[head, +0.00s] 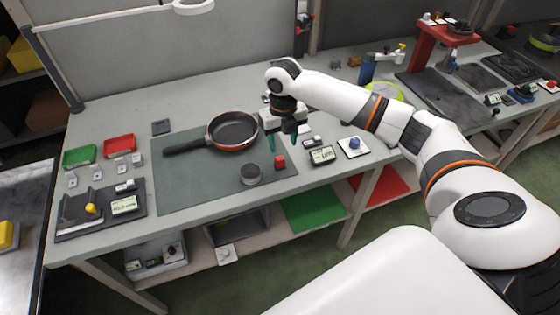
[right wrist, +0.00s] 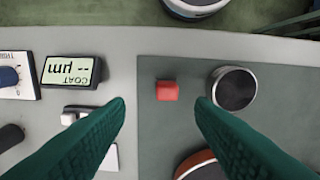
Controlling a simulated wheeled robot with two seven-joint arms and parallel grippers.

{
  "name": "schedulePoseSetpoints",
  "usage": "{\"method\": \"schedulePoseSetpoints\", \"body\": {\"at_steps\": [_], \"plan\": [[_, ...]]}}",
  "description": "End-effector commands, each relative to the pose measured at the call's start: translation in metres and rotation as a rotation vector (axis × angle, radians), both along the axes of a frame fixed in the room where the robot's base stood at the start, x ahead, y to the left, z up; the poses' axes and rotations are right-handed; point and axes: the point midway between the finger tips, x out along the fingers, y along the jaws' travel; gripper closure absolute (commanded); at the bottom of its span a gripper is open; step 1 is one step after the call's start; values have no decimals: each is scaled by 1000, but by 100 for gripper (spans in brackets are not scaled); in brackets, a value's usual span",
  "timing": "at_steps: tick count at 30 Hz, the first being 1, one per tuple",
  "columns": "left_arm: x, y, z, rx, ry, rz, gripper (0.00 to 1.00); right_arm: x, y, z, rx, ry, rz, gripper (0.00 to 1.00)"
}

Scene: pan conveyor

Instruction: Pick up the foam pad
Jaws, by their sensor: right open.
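A small red block (head: 280,161), which may be the foam pad, sits on the green-grey mat (head: 200,190) near its right edge. In the right wrist view the red block (right wrist: 167,90) shows between and just beyond my fingertips. My right gripper (head: 283,143) is open and empty, pointing down above the mat; its green fingers (right wrist: 160,102) stand apart on both sides of the block without visible contact. A dark square pad (head: 161,127) lies behind the mat's left part; I cannot tell for sure which is the foam pad. My left gripper is not in view.
A pan (head: 232,131) lies on the mat behind the block. A grey round puck (head: 250,174) stands close beside the block, also in the right wrist view (right wrist: 232,88). A coating gauge (head: 321,155) lies right of the mat. The mat's left front is clear.

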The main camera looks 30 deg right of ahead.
Motion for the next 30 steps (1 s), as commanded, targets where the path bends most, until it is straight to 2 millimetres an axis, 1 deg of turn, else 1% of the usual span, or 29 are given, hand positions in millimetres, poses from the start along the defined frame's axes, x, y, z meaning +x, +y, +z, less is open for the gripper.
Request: {"method": "schedulePoseSetpoints", "body": {"at_steps": [1,3,10,14,15,18,21,27,29,30], "plan": [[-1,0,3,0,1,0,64,-1,0,-8,0,3,-1,51],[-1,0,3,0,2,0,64,0,0,-16,0,2,-1,51],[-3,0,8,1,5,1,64,0,4,-33,1,1,-1,51],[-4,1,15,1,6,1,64,0,9,-53,1,3,-1,51],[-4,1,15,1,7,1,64,0,9,-60,0,2,-2,51],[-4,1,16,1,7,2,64,1,8,-71,0,-1,-2,51],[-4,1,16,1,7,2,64,1,8,-76,-1,-2,-1,51],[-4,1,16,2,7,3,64,1,8,-77,-1,-2,-1,51],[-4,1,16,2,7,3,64,1,8,-76,-2,-3,-1,61],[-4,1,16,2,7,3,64,1,8,-76,-2,-3,-1,67]]}}
